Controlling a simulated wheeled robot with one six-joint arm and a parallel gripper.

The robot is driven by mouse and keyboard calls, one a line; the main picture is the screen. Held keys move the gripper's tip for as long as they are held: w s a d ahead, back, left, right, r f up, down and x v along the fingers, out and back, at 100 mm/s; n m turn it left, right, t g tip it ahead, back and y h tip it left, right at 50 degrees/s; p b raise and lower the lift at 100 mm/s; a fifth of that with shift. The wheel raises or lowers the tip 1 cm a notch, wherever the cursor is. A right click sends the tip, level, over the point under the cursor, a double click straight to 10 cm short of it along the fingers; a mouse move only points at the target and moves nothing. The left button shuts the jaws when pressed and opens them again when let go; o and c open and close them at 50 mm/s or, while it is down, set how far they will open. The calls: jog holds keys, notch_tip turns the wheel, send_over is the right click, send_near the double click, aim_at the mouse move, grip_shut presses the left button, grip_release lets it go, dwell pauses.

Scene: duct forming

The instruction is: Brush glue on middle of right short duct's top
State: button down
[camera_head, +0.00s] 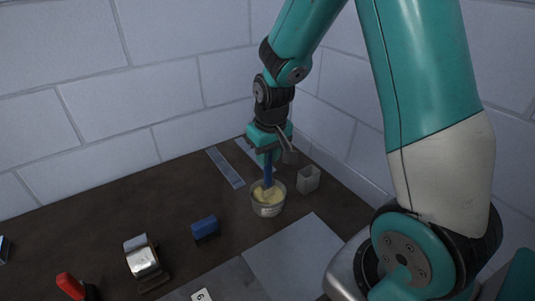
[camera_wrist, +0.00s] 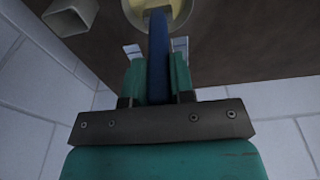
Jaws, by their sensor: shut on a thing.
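My gripper (camera_head: 268,149) is shut on the blue handle of a brush (camera_head: 268,171) and holds it upright, pointing down. The brush's lower end is in a glue pot (camera_head: 267,210), a clear round tub of pale yellow glue; its bristles are hidden. In the wrist view the blue brush handle (camera_wrist: 158,60) runs between the fingers of my gripper (camera_wrist: 158,72) to the pot (camera_wrist: 183,9). A short grey open-topped duct (camera_head: 308,180) stands just right of the pot, apart from it; it also shows in the wrist view (camera_wrist: 72,17). I cannot make out glue on it.
Flat strips (camera_head: 226,168) lie on the dark table behind the pot. A blue block (camera_head: 205,228), a tape dispenser (camera_head: 143,258) and a red-handled tool (camera_head: 71,286) stand left. A grey sheet (camera_head: 295,256) lies in front. Block walls close off the back and right.

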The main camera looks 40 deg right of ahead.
notch_tip(320, 180, up, 7)
jog(key=p, duration=0.6)
dwell(0.9)
